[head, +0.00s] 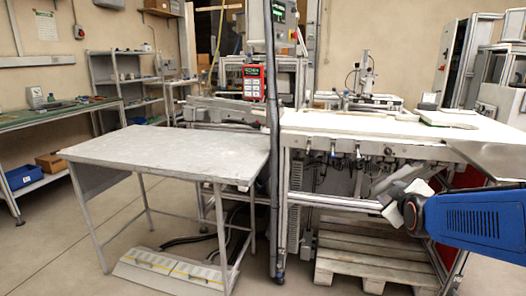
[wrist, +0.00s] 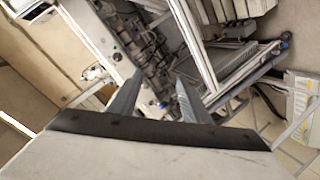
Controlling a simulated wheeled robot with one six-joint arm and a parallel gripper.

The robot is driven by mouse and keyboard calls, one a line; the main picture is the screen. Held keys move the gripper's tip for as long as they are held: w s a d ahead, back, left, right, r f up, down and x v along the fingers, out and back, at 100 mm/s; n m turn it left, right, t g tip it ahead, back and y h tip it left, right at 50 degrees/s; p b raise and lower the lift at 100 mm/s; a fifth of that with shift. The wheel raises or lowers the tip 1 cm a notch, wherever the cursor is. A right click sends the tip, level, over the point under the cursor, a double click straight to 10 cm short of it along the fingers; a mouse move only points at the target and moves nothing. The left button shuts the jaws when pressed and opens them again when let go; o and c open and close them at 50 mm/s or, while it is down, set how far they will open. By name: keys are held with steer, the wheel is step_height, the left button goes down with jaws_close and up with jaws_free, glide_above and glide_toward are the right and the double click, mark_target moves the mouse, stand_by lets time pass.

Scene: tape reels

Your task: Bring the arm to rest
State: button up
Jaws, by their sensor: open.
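In the wrist view, my gripper (wrist: 159,76) is open. Its two grey fingers stand apart with nothing between them. Beyond the fingers, the view is tilted and shows machine parts and a metal frame. In the head view, the blue part of my arm (head: 470,220) reaches in from the right edge, in front of the white workbench (head: 400,124). The fingers cannot be made out clearly in the head view. I see no tape reel that I can make out in either view.
A bare grey table (head: 170,148) stands left of centre. A dark upright post (head: 273,150) rises between it and the workbench. A red device (head: 253,82) hangs behind. A wooden pallet (head: 370,262) lies under the workbench. A blue bin (head: 22,176) sits far left. The left floor is clear.

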steer(key=s+a+f+m+g+y, duration=0.1)
steer(key=s+a+f+m+g, duration=0.1)
steer(key=s, duration=0.8)
steer(key=s+a+f+m+g+y, duration=0.1)
steer(key=s+a+f+m+g, duration=0.2)
steer(key=s, duration=0.6)
steer(key=s+a+f+m+g+y, duration=0.1)
steer(key=s+a+f+m+g, duration=0.1)
steer(key=s, duration=0.8)
steer(key=a+f+g, duration=0.1)
steer(key=a+g, duration=0.1)
steer(key=a, duration=0.1)
steer(key=shift+s+a+f+m, duration=0.3)
steer(key=shift+s+a+f, duration=0.05)
steer(key=shift+a, duration=0.05)
steer(key=shift+c, duration=0.5)
